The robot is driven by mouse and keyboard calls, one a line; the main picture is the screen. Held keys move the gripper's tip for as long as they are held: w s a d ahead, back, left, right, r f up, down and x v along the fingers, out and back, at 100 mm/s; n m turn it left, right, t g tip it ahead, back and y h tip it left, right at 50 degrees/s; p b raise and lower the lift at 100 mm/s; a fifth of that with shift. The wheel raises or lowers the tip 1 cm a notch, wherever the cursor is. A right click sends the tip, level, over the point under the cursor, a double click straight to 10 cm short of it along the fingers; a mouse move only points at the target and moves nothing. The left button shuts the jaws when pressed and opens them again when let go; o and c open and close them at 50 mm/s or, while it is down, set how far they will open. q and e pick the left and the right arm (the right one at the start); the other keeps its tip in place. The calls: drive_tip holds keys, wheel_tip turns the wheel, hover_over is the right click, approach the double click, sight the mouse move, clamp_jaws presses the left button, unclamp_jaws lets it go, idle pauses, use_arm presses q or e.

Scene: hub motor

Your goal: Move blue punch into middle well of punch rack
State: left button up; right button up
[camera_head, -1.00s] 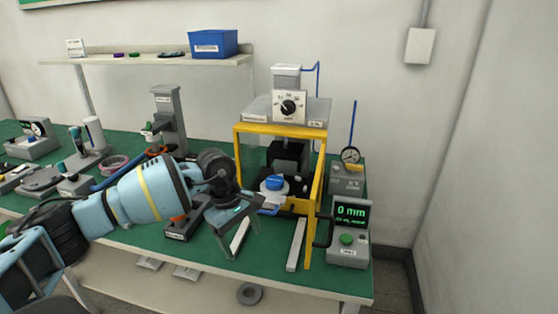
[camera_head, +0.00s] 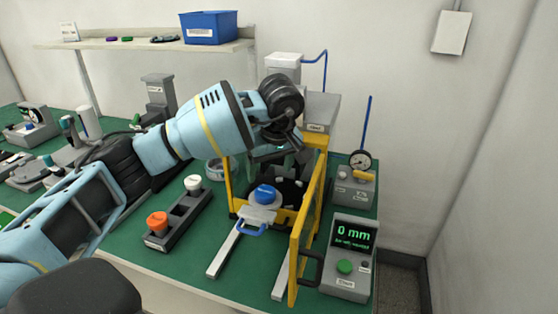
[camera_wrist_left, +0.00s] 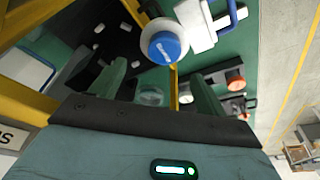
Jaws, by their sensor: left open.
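The blue punch (camera_head: 265,194) sits upright on the sliding plate (camera_head: 257,215) at the front opening of the yellow-framed press (camera_head: 317,195). In the left wrist view the blue punch (camera_wrist_left: 165,47) is a round blue cap on a pale collar, beyond the fingertips. My left gripper (camera_head: 276,152) is open and empty, above and behind the blue punch, close to the press frame. Its two fingers (camera_wrist_left: 160,82) stand apart. The dark punch rack (camera_head: 177,215) stands left of the press. It holds an orange punch (camera_head: 157,222) at the near end and a white punch (camera_head: 192,184) at the far end; no punch stands between them.
A display box (camera_head: 352,245) reading 0 mm and a dial gauge stand (camera_head: 356,186) are right of the press. Two pale rails (camera_head: 229,249) run forward from it. A shelf with a blue bin (camera_head: 209,27) is behind. Green table surface is clear around the rack.

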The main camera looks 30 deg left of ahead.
sight(265, 191)
use_arm(q)
drive_tip(key=shift+s, duration=0.15)
drive_tip(key=shift+s+a+f, duration=0.2)
drive_tip(key=shift+s+f, duration=0.1)
drive_tip(key=shift+f, duration=0.4)
drive_tip(key=shift+x, duration=3.1)
use_arm(e)
drive_tip(key=shift+s+f, duration=0.1)
drive_tip(key=shift+s, duration=0.6)
use_arm(q)
drive_tip(key=shift+w+r, duration=0.1)
drive_tip(key=shift+w, duration=0.05)
